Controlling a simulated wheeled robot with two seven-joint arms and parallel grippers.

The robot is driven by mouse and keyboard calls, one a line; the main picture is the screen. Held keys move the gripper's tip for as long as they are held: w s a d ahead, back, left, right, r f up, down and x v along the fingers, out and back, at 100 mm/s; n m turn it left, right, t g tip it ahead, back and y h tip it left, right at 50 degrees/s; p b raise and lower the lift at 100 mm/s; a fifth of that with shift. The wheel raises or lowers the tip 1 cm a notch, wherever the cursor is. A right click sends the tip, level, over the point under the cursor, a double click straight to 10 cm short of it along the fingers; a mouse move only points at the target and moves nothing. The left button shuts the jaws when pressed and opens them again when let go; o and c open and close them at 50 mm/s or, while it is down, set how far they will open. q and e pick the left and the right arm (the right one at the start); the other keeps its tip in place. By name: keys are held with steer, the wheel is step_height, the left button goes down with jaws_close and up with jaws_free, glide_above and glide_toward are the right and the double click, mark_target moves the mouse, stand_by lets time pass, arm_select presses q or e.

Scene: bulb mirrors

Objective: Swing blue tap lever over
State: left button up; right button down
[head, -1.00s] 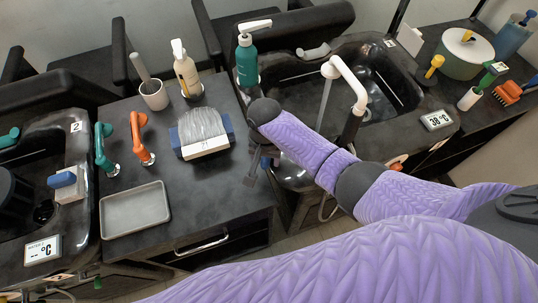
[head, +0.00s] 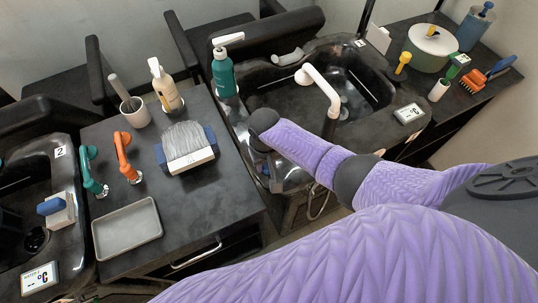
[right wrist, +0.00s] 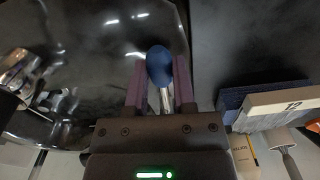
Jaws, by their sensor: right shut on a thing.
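The blue tap lever (right wrist: 159,65) shows in the right wrist view as a rounded blue knob on a short metal stem at the near rim of the black basin (right wrist: 95,50). My right gripper (right wrist: 159,78) is shut on it, a purple finger on each side. In the head view my right forearm (head: 300,148) reaches to the front of the right-hand basin (head: 300,97) and mostly hides the gripper and lever. The white spout (head: 322,84) arches over that basin with no water stream showing. The display (head: 408,113) on its rim reads dashes and °C. My left gripper is out of view.
Another basin (head: 30,235) is at far left.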

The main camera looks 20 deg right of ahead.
steer(key=c, duration=0.8)
jaws_free()
steer(key=shift+d+n, duration=0.35)
steer(key=shift+n, duration=0.05)
steer(key=o, duration=0.4)
steer(key=shift+c, duration=0.2)
step_height(320, 180, up, 6)
steer(key=p, duration=0.6)
steer(key=shift+r+p, duration=0.2)
steer(key=shift+p, duration=0.2)
steer(key=shift+f, duration=0.2)
